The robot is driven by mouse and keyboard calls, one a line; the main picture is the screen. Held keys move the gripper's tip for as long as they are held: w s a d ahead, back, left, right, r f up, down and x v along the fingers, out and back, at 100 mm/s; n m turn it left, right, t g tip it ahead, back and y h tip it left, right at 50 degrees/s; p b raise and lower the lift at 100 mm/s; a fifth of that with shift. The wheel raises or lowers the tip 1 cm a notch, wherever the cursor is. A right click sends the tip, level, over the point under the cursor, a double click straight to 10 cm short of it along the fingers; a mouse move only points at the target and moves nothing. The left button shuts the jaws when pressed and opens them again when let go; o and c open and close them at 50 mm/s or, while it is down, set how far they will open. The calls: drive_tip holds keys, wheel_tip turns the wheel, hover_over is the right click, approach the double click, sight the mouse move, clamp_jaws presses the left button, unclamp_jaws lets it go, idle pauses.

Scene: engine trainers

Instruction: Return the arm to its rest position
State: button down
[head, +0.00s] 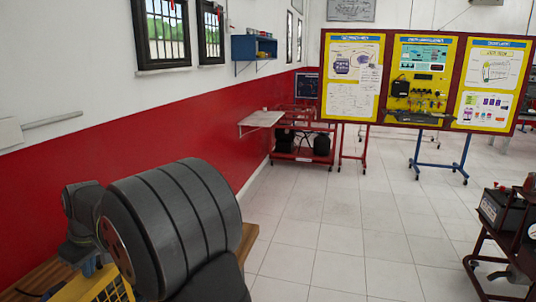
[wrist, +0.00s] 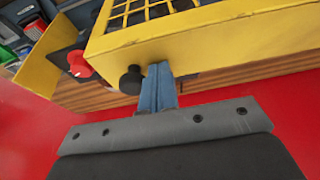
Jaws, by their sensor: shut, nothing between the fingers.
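My gripper (wrist: 159,70) shows in the wrist view as blue fingers closed together with nothing between them. The fingertips are in front of the side of a yellow box (wrist: 190,38), next to a black knob (wrist: 132,79). I cannot tell whether they touch the box. In the head view my dark arm fills the lower left and covers much of the scene there. A small blue part of my gripper (head: 89,267) shows just above the yellow box (head: 97,288).
A red wall (head: 60,195) runs close behind. Open tiled floor (head: 335,235) lies right of my arm.

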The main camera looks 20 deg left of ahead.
drive_tip(key=s, duration=0.3)
drive_tip(key=shift+s, duration=0.3)
drive_tip(key=shift+r, duration=0.35)
drive_tip(key=shift+w, duration=0.1)
drive_tip(key=shift+r, duration=0.25)
wheel_tip(320, 180, up, 8)
drive_tip(key=r, duration=0.1)
hover_over(78, 285)
drive_tip(key=shift+d+f, duration=0.2)
drive_tip(key=shift+f, duration=1.5)
drive_tip(key=shift+d+f, duration=0.2)
drive_tip(key=shift+f, duration=1.45)
drive_tip(key=shift+f, duration=1.8)
